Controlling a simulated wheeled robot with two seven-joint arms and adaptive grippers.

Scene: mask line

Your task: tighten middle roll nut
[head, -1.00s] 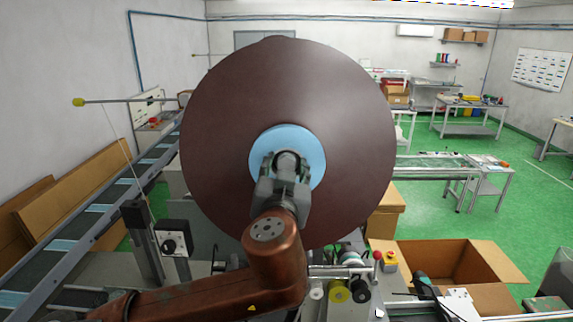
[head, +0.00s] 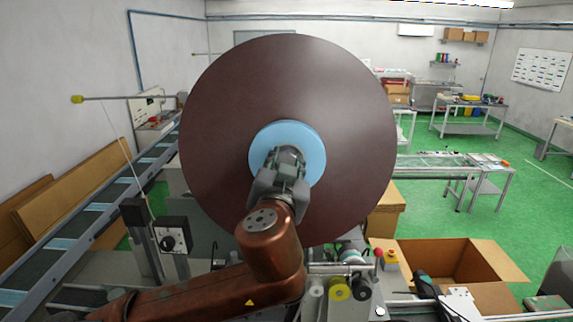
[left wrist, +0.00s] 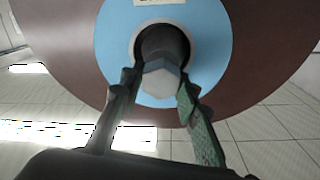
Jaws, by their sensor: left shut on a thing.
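The large dark brown roll (head: 225,130) fills the middle of the head view, with a light blue disc (head: 313,153) at its centre. In the left wrist view a grey hex nut (left wrist: 161,79) sits at the hub on a dark shaft, inside the blue disc (left wrist: 205,40). My left gripper (head: 285,160) is at the hub, and in the left wrist view its fingers (left wrist: 157,100) are on either side of the nut, shut on it. In the head view the gripper hides the nut.
A conveyor (head: 100,212) runs along the left. A grey box with a black knob (head: 173,236) stands below the roll. Green floor is open behind.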

